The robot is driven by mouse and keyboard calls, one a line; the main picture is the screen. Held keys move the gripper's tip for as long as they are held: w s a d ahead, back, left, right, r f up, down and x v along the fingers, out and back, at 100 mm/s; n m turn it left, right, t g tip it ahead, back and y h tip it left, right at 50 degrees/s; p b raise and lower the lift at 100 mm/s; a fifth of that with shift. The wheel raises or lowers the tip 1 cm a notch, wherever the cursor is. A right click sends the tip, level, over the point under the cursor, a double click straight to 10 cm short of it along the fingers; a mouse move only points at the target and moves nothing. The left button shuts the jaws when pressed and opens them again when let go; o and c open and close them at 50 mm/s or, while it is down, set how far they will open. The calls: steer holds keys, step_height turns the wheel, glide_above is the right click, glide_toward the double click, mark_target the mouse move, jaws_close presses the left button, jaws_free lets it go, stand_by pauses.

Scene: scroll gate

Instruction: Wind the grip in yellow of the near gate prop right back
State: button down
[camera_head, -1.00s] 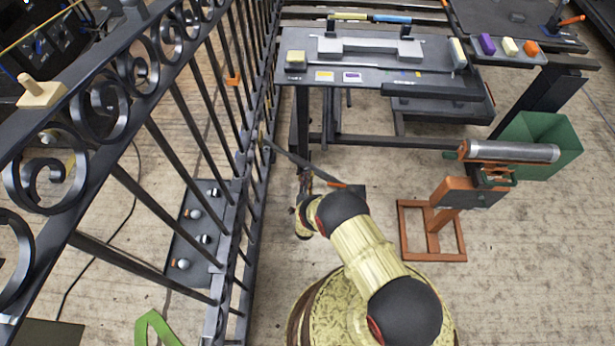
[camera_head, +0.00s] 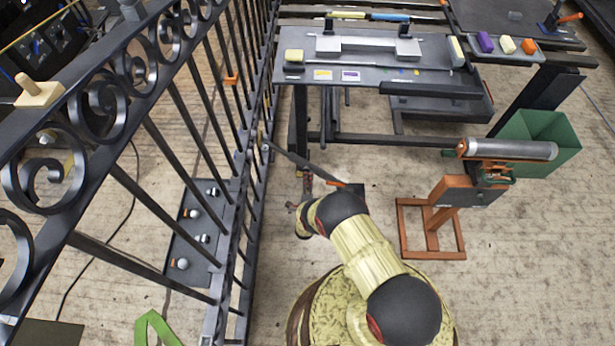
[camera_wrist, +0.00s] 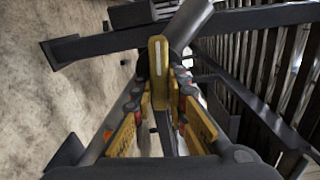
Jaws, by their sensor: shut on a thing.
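The yellow grip (camera_wrist: 158,72) stands upright in the middle of the wrist view, with a pale slot on its face. My gripper (camera_wrist: 162,100) is shut on its lower part, with a yellow-padded finger on each side. A grey cylinder (camera_wrist: 188,24) and a dark bar (camera_wrist: 95,45) lie just beyond the grip. In the head view my arm hides the grip and most of my gripper.
A dark workbench (camera_head: 430,85) stands beyond my arm. An orange stand with a grey roller (camera_head: 510,150) and a green bin (camera_head: 545,140) are at the right. The barred gate closes off the left. Floor between my arm and the orange stand is clear.

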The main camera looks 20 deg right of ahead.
steer(key=shift+f+m, duration=0.1)
steer(key=shift+m, duration=0.3)
steer(key=c, duration=1.9)
jaws_free()
steer(key=shift+o, duration=0.7)
steer(key=v, duration=1.2)
